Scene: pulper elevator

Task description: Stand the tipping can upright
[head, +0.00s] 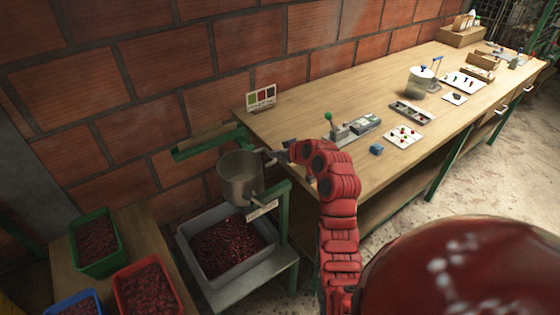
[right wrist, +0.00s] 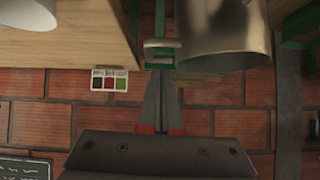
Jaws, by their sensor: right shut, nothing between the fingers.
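The tipping can (head: 241,180) is a grey metal bucket hung at the green frame above a bin. In the head view its open mouth faces up and it looks about upright; a slight tilt cannot be ruled out. It also shows in the right wrist view (right wrist: 220,30), with its rim toward the picture's bottom. My right gripper (head: 272,156) is beside the can's rim, on the right. In the right wrist view its fingers (right wrist: 161,100) are together and empty, apart from the can. My left gripper is not in view.
A grey bin (head: 225,248) of red cherries stands below the can. Green, red and blue crates stand at lower left. The green frame (head: 283,215) is close to my right arm. The workbench (head: 290,105) holds a green-knobbed lever (head: 328,120) and trays.

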